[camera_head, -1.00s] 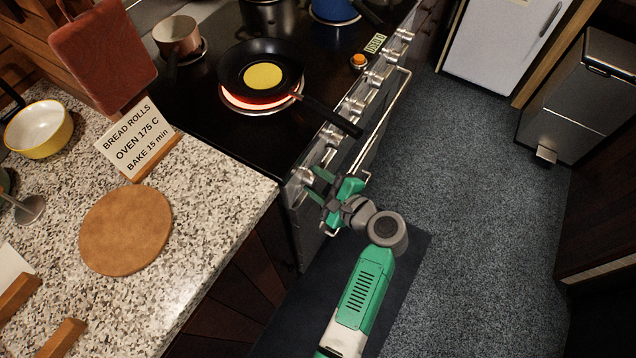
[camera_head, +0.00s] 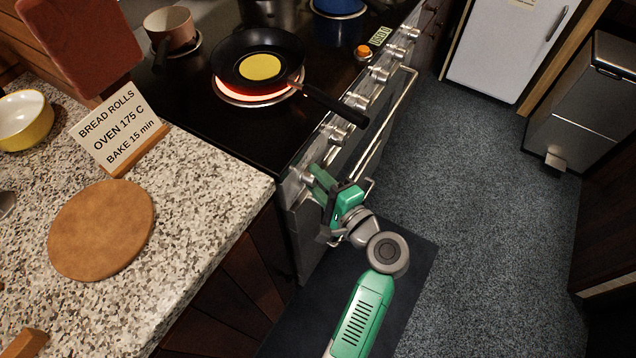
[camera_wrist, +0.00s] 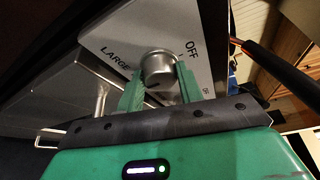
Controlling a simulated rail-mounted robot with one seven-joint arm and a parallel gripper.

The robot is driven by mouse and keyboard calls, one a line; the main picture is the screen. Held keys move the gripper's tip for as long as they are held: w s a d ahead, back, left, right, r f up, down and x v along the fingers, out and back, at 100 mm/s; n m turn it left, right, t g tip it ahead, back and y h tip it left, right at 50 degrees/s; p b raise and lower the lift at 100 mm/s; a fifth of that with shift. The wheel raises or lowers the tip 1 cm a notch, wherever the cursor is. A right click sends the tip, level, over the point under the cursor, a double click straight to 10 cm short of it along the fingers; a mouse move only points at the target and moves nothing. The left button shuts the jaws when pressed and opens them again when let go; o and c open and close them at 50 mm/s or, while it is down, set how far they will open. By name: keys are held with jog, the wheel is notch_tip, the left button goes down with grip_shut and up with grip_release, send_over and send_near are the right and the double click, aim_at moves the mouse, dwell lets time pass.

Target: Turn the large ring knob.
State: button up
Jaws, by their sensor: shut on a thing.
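The large ring knob (camera_wrist: 158,68) is a round silver knob on the stove's front panel, with the words LARGE to its left and OFF to its upper right in the wrist view. My gripper (camera_wrist: 160,82) has one green finger on each side of it and is shut on it. A small dark mark shows low on the knob's face. In the head view, my gripper (camera_head: 314,180) meets the near end of the stove's knob row, and its fingers partly hide the knob (camera_head: 303,175).
Several more knobs (camera_head: 359,102) run along the stove front, above an oven rail (camera_head: 385,130). A frying pan (camera_head: 228,72) sits on a glowing burner, its handle reaching over the front edge. A granite counter (camera_head: 195,230) is at left. Open floor lies to the right.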

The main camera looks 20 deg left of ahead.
dwell(0.3)
jog(key=o, duration=1)
jog(key=v, duration=0.7)
jog(key=shift+s+d, duration=0.15)
jog(key=shift+d, duration=0.2)
